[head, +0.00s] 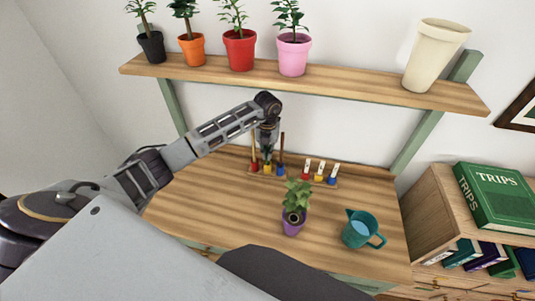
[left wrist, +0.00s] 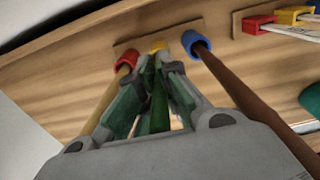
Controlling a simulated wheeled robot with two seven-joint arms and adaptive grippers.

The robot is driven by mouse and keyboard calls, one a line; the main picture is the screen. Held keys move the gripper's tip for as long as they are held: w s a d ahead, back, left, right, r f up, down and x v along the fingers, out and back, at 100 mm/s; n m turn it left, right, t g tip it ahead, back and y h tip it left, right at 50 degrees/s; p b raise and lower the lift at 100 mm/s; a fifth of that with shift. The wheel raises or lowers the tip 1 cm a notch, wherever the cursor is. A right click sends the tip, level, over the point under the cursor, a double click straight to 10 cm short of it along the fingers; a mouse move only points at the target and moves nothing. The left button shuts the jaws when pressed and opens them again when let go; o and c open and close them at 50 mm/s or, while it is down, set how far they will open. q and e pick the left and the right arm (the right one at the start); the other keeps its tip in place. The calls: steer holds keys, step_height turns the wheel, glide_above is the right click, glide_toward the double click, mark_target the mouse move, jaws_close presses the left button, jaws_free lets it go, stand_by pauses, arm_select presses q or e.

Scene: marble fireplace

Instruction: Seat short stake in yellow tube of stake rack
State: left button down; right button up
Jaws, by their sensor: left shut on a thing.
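The stake rack (left wrist: 140,48) stands at the back of the wooden bench, with a red tube (left wrist: 126,60), a yellow tube (left wrist: 158,47) and a blue tube (left wrist: 192,40). A tan stake (head: 253,146) is in the red tube and a brown stake (head: 282,146) in the blue one. My left gripper (left wrist: 161,66) is shut on the short green stake (left wrist: 159,108), between those two stakes. Its fingertips are right at the yellow tube and partly hide it. I cannot tell whether the stake's end is inside the tube. My right gripper is not in view.
A holder with white labels in coloured bases (head: 319,174) is right of the rack. A purple potted plant (head: 293,222) and a teal watering can (head: 360,232) stand nearer the front. A shelf (head: 330,80) with pots hangs above. The bench's left part is clear.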

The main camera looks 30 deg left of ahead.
arm_select(q)
steer(key=shift+f, duration=0.65)
steer(key=shift+f, duration=0.15)
steer(key=c, duration=1.6)
jaws_free()
steer(key=shift+c, duration=0.2)
steer(key=shift+r+b, duration=0.5)
steer(key=shift+r, duration=3.4)
steer(key=shift+s, duration=0.1)
